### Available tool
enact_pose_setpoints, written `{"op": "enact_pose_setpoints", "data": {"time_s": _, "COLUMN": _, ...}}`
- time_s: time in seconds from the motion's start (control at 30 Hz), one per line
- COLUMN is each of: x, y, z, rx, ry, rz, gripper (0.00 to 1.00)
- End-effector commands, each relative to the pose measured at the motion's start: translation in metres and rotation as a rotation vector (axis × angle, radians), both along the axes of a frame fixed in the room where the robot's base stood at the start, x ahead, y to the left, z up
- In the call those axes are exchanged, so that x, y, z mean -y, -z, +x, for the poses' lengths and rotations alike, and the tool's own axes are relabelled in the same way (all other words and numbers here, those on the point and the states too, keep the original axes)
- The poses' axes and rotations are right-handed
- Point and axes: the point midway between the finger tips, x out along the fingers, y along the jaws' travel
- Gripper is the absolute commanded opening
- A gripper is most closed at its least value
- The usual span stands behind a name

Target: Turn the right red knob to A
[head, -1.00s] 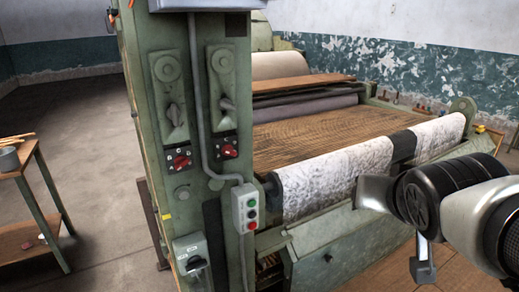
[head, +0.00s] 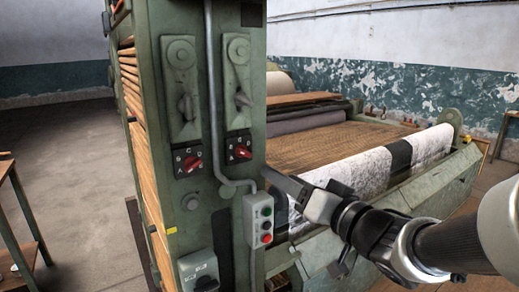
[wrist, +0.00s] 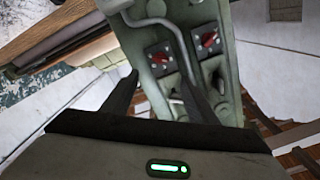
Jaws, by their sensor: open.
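Two red knobs on dark square plates sit side by side on the green machine's end panel. The right red knob (head: 240,151) is right of the grey conduit; its handle lies roughly sideways, tilted, and its letters are too small to read surely. The left red knob (head: 190,163) has letters around it. The wrist view is turned over, so the right knob (wrist: 158,57) shows on the left there and the left knob (wrist: 209,40) on the right. My gripper (wrist: 155,97) is open and empty, its fingers apart and short of the panel. In the head view my gripper (head: 279,183) is right of and below the right knob.
The bent grey conduit (head: 228,183) runs between the knobs. A push-button box (head: 259,219) is below the right knob. Levers (head: 243,99) stand above both knobs. The white roller (head: 350,174) lies right of the panel, behind my arm. Open floor is at left.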

Motion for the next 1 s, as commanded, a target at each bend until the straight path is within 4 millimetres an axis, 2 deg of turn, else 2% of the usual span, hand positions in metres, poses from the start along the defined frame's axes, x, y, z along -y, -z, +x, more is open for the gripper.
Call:
{"op": "enact_pose_setpoints", "data": {"time_s": 0.03, "x": -0.009, "y": -0.003, "z": 0.010, "rx": -0.004, "ry": -0.007, "rz": -0.001, "gripper": 0.53}}
{"op": "enact_pose_setpoints", "data": {"time_s": 0.3, "x": -0.042, "y": 0.002, "z": 0.060, "rx": 0.002, "ry": -0.004, "rz": -0.002, "gripper": 0.53}}
{"op": "enact_pose_setpoints", "data": {"time_s": 0.5, "x": -0.064, "y": 0.001, "z": 0.092, "rx": 0.003, "ry": -0.003, "rz": -0.001, "gripper": 0.53}}
{"op": "enact_pose_setpoints", "data": {"time_s": 0.7, "x": -0.076, "y": 0.000, "z": 0.111, "rx": 0.003, "ry": -0.002, "rz": -0.002, "gripper": 0.53}}
{"op": "enact_pose_setpoints", "data": {"time_s": 1.0, "x": -0.079, "y": 0.000, "z": 0.116, "rx": 0.004, "ry": 0.000, "rz": -0.001, "gripper": 0.53}}
